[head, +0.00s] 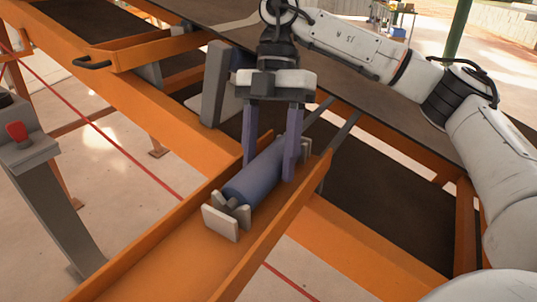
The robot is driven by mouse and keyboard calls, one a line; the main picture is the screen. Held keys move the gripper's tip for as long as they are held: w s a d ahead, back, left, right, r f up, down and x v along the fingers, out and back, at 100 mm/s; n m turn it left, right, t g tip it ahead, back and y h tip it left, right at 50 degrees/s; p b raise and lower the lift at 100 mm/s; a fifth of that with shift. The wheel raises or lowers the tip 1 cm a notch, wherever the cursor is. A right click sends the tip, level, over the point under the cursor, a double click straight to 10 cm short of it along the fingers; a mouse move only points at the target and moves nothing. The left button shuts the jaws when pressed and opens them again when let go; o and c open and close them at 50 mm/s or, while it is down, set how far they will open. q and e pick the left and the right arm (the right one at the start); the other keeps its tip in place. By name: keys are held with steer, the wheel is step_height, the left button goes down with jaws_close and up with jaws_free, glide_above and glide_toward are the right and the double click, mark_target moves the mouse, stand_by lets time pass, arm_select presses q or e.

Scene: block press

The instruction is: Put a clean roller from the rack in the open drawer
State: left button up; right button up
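A blue roller (252,182) lies lengthwise in an orange rack (165,262). Its near shaft end sits at pale supports (221,222); its far end is partly hidden by my gripper. My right gripper (270,172) points down over the rack with its two purple fingers on either side of the roller's middle. Whether the fingers press on the roller or stand slightly clear, I cannot tell. An orange drawer (165,53) with a black handle stands pulled out at the upper left. Its inside is mostly hidden from this angle. My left gripper is not in view.
A grey pedestal (45,190) with a red button (17,131) stands at the left. A grey upright plate (214,85) stands between the drawer and my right gripper. Orange beams and a dark belt surface (215,12) lie behind. Open floor shows at the lower left.

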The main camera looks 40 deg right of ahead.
mark_target(267, 154)
steer(key=shift+o, duration=0.7)
steer(key=shift+r, duration=0.3)
steer(key=v, duration=0.1)
steer(key=p+v, duration=0.1)
steer(key=v, duration=0.2)
steer(key=shift+a+r, duration=0.15)
steer(key=shift+r, duration=0.35)
steer(key=p+v, duration=0.5)
steer(key=v, duration=0.2)
steer(key=shift+r, duration=0.35)
steer(key=shift+f, duration=0.1)
